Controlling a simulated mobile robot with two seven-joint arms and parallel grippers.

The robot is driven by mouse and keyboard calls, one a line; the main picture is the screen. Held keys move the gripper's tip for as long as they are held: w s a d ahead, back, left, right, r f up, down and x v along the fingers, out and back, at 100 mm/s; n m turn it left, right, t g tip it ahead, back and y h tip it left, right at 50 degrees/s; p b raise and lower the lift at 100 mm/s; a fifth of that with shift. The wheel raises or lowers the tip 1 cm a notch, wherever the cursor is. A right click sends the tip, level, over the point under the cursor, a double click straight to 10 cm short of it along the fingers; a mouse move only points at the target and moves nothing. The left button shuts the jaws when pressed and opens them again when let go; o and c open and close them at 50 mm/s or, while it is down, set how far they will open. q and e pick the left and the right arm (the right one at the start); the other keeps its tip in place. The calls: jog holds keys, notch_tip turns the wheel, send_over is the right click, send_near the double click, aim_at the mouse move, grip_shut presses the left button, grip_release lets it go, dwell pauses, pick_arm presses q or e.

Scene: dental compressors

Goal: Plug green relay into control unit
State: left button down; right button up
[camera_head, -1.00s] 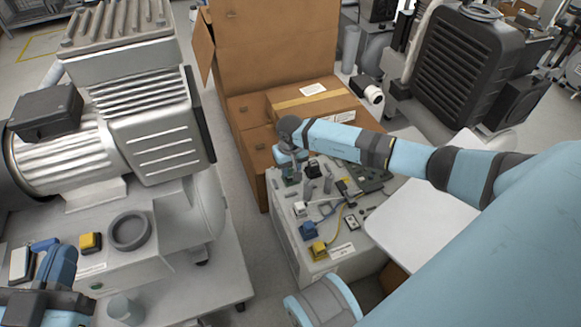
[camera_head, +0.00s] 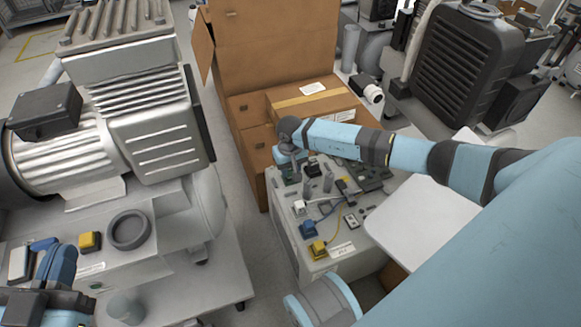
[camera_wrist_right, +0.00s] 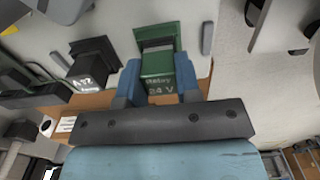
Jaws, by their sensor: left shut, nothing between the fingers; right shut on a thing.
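The control unit (camera_head: 292,232) is a pale box with small parts on its top, right of centre in the head view. My right gripper (camera_head: 291,170) is over its far left corner. In the right wrist view, my right gripper (camera_wrist_right: 158,88) is shut on the green relay (camera_wrist_right: 158,68), marked "Relay 24 V". A dark green part (camera_wrist_right: 155,38) shows just beyond the relay on the pale panel. I cannot tell whether the relay touches it or is seated. My left gripper (camera_head: 57,262) is shut and empty at the lower left of the head view.
A black block (camera_wrist_right: 90,66) stands beside the relay in the wrist view. Blue (camera_head: 308,229) and yellow (camera_head: 318,249) connectors with cables sit on the unit. Cardboard boxes (camera_head: 268,55) stand behind it; a large compressor (camera_head: 150,110) fills the left.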

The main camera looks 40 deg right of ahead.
jog(key=shift+f, duration=0.6)
dwell(0.4)
jog(key=o, duration=1.3)
jog(key=shift+r, duration=0.15)
jog(key=shift+r+p, duration=2.25)
jog(key=shift+r, duration=1.1)
